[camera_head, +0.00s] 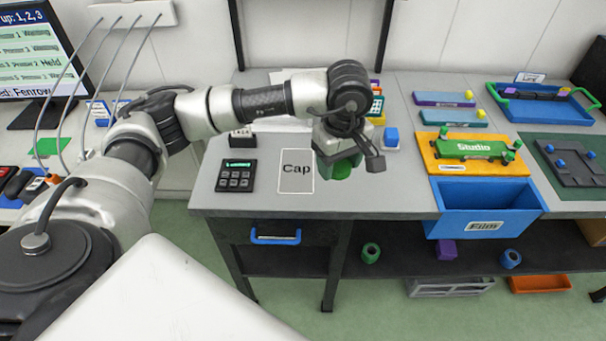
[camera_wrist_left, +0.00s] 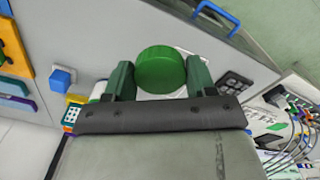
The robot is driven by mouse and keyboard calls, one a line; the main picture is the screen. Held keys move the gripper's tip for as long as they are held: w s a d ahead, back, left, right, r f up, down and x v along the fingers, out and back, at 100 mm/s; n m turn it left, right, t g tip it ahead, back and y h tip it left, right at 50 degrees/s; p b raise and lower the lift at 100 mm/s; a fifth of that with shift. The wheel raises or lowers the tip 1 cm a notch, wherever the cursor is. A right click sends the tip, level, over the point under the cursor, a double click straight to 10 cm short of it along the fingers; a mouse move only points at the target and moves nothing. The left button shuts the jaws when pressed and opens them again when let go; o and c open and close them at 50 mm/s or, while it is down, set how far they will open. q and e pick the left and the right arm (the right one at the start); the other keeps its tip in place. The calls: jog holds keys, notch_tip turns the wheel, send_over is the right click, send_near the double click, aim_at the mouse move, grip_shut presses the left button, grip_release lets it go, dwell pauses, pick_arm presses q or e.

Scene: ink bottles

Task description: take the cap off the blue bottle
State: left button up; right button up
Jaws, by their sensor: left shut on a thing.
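In the left wrist view the green round thing (camera_wrist_left: 160,66) sits between the two dark green fingers of the gripper (camera_wrist_left: 159,80). I cannot tell whether it is a cap alone or the top of a bottle. A small blue block-like thing (camera_head: 391,137) stands on the bench right of the gripper; it also shows in the left wrist view (camera_wrist_left: 62,77). I cannot make out a clear blue bottle. My right gripper is not in view.
A dark keypad (camera_head: 236,175) lies left of the card. On the right are an orange tray (camera_head: 437,164) with a green "Studio" piece, a blue "Film" bin (camera_head: 443,193) and a blue tray (camera_head: 510,112). The bench's front edge is close to the card.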

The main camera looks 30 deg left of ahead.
pick_arm(q)
jog(key=n, duration=0.5)
jog(key=shift+w+d+b, duration=0.1)
jog(key=shift+w+b, duration=0.2)
jog(key=shift+b, duration=0.05)
jog(key=n, duration=0.2)
jog(key=shift+w+n, duration=0.2)
jog(key=shift+n, duration=0.1)
jog(key=n, duration=0.2)
jog(key=w+n+b, duration=0.1)
jog(key=n, duration=0.1)
jog(key=shift+a+f+n, duration=0.1)
jog(key=shift+a+n, duration=0.1)
jog(key=shift+n, duration=0.1)
jog(key=n, duration=1.4)
send_over(297, 170)
notch_tip(297, 170, down, 7)
jog(key=shift+r, duration=0.15)
notch_tip(297, 170, down, 4)
jog(key=shift+f+p, duration=0.1)
jog(key=shift+p, duration=0.25)
